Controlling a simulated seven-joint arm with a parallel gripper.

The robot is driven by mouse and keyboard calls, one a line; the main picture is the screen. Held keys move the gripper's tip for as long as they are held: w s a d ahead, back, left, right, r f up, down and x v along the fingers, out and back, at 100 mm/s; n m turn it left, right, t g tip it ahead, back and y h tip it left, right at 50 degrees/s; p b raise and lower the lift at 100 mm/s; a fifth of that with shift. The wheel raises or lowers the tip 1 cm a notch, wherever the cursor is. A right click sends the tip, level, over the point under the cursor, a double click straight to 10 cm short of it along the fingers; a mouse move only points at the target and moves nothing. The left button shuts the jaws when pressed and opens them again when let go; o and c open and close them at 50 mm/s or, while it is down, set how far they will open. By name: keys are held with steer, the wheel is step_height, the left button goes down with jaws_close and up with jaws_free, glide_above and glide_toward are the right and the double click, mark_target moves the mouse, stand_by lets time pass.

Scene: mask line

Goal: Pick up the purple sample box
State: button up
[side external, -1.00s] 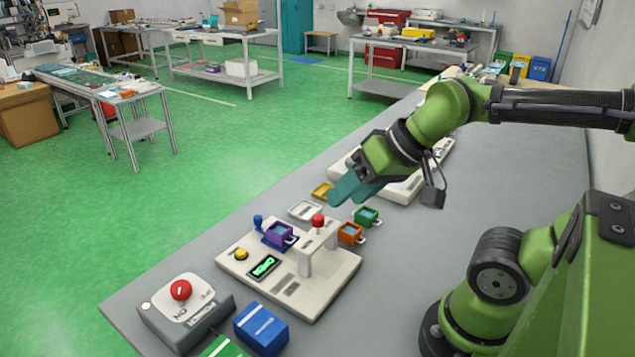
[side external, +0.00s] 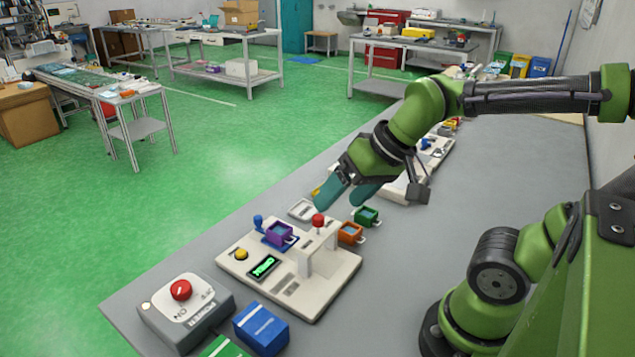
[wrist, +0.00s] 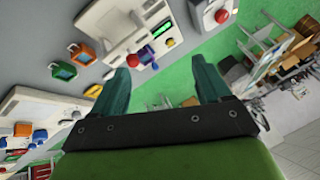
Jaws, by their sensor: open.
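The purple sample box (side external: 279,233) is a small open-topped box with a light blue inside. It sits on a blue stage at the far left part of a white machine (side external: 235,262). It also shows in the wrist view (wrist: 146,53), ahead of my fingers, left of the middle between them. My gripper (side external: 340,202) has teal fingers, spread apart and empty. It hangs above the bench, behind and to the right of the purple box in the side view, and apart from it. In the wrist view my gripper (wrist: 160,68) shows nothing held between its fingertips.
The machine has a red-knobbed post (side external: 318,221), a yellow button (side external: 241,254) and a green display (side external: 264,267). Orange (side external: 350,233) and green (side external: 367,216) boxes stand to the right. A red-knob control box (side external: 184,300) and a blue block (side external: 261,328) are in front. The right bench surface is clear.

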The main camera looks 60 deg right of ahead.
steer(key=w+d+g, duration=0.2)
steer(key=w+g, duration=0.1)
steer(key=w, duration=0.5)
steer(key=n+g+h, duration=0.2)
steer(key=n+g, duration=0.1)
steer(key=n, duration=0.1)
glide_above(281, 229)
step_height(281, 229, down, 3)
step_height(281, 229, down, 17)
steer(key=shift+r, duration=0.15)
